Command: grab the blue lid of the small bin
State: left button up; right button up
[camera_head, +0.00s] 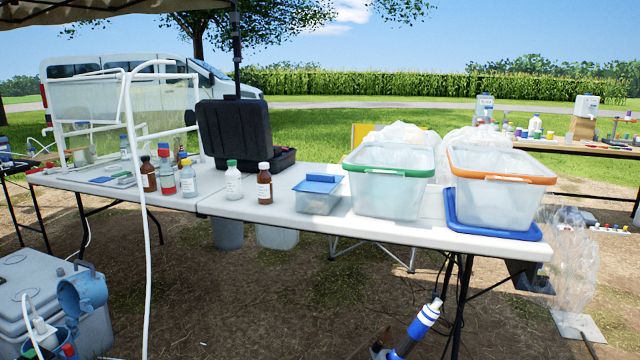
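The small clear bin (316,203) stands on the white folding table (385,226), left of two larger bins. Its blue lid (319,184) lies over the top of it, covering much of the opening. I cannot tell how firmly the lid is seated. Neither of my grippers is in view.
A green-rimmed bin (388,201) stands close right of the small bin. An orange-rimmed bin (489,203) sits on a larger blue lid (457,218). Bottles, including a brown one (264,188), and an open black case (236,132) are to the left. The table's front edge is near the small bin.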

aim_at(319, 183)
jog(key=i+j+z, duration=0.1)
jog(key=z, duration=0.85)
jog(key=i+j+z, duration=0.2)
jog(key=j, duration=0.15)
jog(key=i+j+z, duration=0.2)
jog(key=j, duration=0.15)
jog(key=j+z, duration=0.2)
jog(key=j, duration=0.2)
jog(key=i, duration=0.05)
